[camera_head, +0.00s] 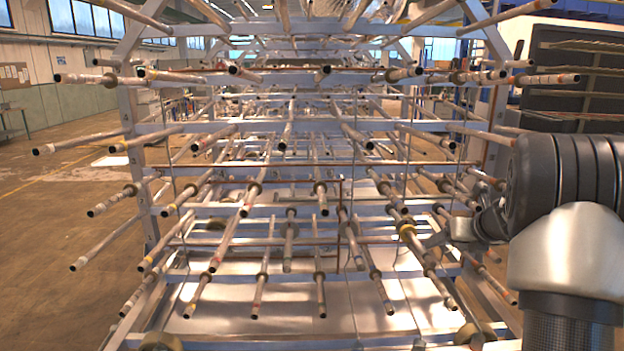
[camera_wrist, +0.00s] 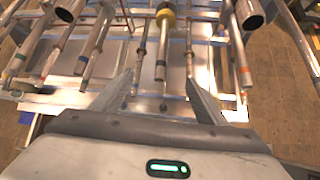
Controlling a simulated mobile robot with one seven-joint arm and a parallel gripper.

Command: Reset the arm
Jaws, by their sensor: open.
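My gripper (camera_wrist: 160,77) is open in the wrist view, with its two dark fingers spread apart and nothing held between them. A metal tube with a yellow collar (camera_wrist: 166,17) shows beyond and between the fingertips; I cannot tell how far off it is. In the head view my arm enters from the right edge, bent, with its big dark joint in front of the right side of the rack. The gripper end there is small and mostly hidden behind my arm, close to the rack's lower right tubes.
A metal rack (camera_head: 146,210) with many tubes sticking out toward me fills the middle. A reflective sheet (camera_head: 290,307) lies low inside it. A dark shelf unit (camera_head: 575,85) stands at the back right. Open brown floor (camera_head: 50,260) lies to the left.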

